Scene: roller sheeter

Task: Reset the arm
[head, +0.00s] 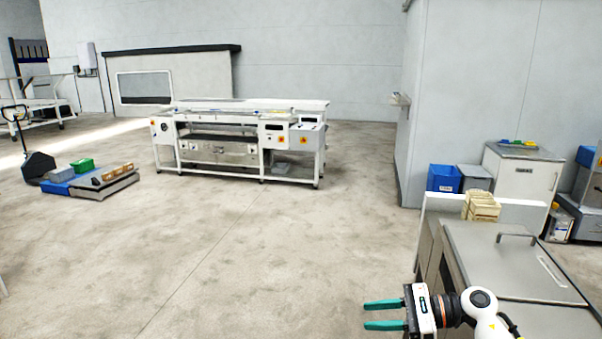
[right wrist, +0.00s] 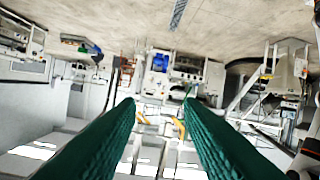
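My right gripper (head: 383,314) is at the bottom right of the head view, with its two green fingers pointing left. The fingers are apart with nothing between them, so it is open and empty. It is in the air over the floor, beside the steel-topped cabinet. In the right wrist view the green fingers (right wrist: 160,115) are also spread, with only the distant room between them. My left gripper is not in either view.
A steel-topped cabinet (head: 520,262) with a handle stands close at the right, with cream containers (head: 481,206) behind it. Blue bins (head: 444,178) stand farther back. A white roller machine (head: 240,140) is across the room. A loaded pallet truck (head: 90,180) is at left. The middle floor is clear.

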